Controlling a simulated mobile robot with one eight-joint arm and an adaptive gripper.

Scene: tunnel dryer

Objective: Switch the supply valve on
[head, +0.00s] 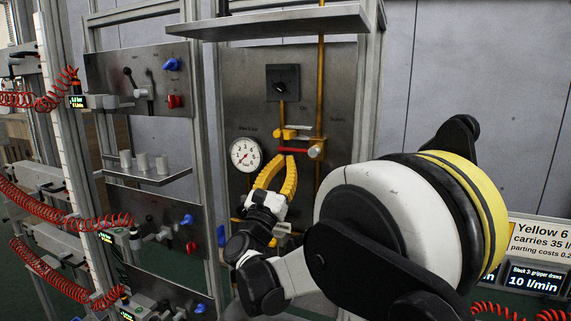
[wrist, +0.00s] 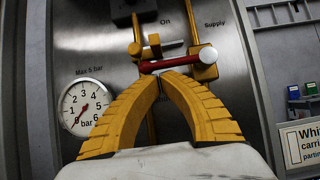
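The supply valve's red lever (wrist: 165,63) lies about horizontal across yellow pipe fittings, under the labels "On" and "Supply". In the head view the red lever (head: 293,150) sits on the metal panel, right of the gauge. My gripper (wrist: 163,76) has two yellow ribbed fingers, which converge so that their tips are together. The tips are just below the lever, near its middle; I cannot tell whether they touch it. Nothing shows between the fingers. In the head view my gripper (head: 284,158) points up at the lever. The pressure gauge (wrist: 83,108) has its red needle near 0.
A shelf (head: 275,22) juts out over the panel. A neighbouring panel with red and blue knobs (head: 172,64), a small shelf of white cups (head: 142,163) and red coiled hoses (head: 45,205) are at left.

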